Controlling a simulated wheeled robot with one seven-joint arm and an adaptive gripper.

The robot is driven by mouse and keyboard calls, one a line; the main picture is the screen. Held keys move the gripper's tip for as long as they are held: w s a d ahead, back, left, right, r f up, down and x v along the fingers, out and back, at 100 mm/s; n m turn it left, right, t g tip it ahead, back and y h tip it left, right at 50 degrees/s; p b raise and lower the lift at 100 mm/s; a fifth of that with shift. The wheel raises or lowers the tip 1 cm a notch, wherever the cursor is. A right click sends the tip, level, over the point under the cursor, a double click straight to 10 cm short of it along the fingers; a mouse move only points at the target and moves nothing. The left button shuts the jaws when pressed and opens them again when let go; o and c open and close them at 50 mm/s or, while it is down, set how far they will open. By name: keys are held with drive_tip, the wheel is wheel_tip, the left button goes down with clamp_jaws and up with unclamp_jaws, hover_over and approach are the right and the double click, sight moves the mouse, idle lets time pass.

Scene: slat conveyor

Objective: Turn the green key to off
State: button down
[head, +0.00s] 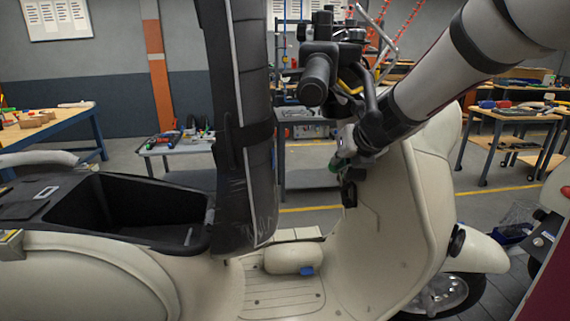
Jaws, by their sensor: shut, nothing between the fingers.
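The green key (338,164) shows as a small green patch on the inner side of the cream scooter's front shield (385,240), below the handlebar. My gripper (354,158) comes in from the upper right and its dark end is right at the key. The fingers are small and partly hidden, and I cannot tell whether they touch the key. They are shut with nothing between them. The key's turn angle is too small to read. A black part (348,190) sits just below the key.
The scooter's black seat (248,150) stands raised at the left, above an open storage well (130,215). The handlebar grip (316,75) and levers hang close to my arm. A cream rounded object (292,258) lies on the footboard. Workbenches stand behind.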

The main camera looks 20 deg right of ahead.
drive_tip(key=shift+a+f, duration=0.2)
drive_tip(key=shift+f, duration=0.25)
drive_tip(key=d+r+p+v, duration=0.1)
drive_tip(key=p+v, duration=0.6)
drive_tip(key=v, duration=0.2)
drive_tip(key=shift+w+a, duration=0.25)
idle(0.6)
idle(0.3)
